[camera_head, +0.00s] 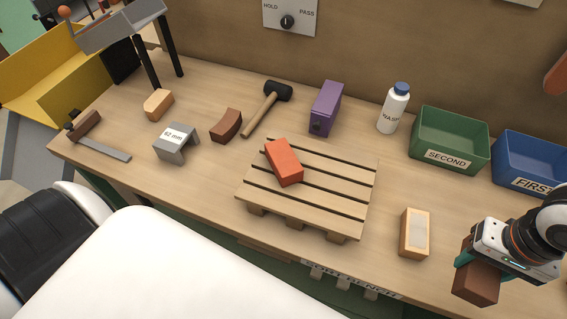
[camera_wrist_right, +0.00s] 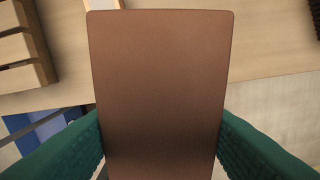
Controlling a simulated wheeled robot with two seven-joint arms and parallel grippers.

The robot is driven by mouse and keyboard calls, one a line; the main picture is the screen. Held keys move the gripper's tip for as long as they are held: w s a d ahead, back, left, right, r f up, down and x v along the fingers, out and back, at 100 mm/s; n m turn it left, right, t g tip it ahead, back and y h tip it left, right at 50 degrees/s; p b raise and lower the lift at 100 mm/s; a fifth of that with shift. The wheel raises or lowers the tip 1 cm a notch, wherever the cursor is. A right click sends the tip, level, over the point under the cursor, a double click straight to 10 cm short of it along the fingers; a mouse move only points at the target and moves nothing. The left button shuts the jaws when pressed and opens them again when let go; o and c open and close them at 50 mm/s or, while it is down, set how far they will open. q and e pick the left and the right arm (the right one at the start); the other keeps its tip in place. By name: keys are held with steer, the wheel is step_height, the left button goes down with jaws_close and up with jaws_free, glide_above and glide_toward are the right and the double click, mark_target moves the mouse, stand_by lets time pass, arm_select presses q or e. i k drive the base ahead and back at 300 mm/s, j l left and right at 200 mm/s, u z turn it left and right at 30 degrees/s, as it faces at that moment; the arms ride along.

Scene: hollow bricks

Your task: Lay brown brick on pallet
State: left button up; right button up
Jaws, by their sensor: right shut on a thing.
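The brown brick (camera_head: 475,284) is in my right gripper (camera_head: 482,268) at the lower right of the head view. In the right wrist view the brown brick (camera_wrist_right: 160,90) fills the middle, with a green finger pressed on each side. The wooden pallet (camera_head: 340,205) lies on the bench in the middle of the head view. An orange-red brick (camera_head: 284,162) lies on the pallet toward its back left. The right gripper is well to the right of the pallet, and the wrist view shows a pallet edge (camera_wrist_right: 18,50) at upper left. My left gripper is not in view.
A tan brick (camera_head: 414,233) with a pale top lies between pallet and gripper. Green (camera_head: 449,140) and blue (camera_head: 528,160) bins stand behind.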

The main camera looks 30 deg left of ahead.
mark_target(338, 185)
steer(key=k+l+u, duration=0.1)
steer(key=u, duration=1.7)
steer(key=k+j+u, duration=0.1)
steer(key=j+u, duration=0.25)
steer(key=j+z, duration=0.15)
steer(key=z, duration=0.65)
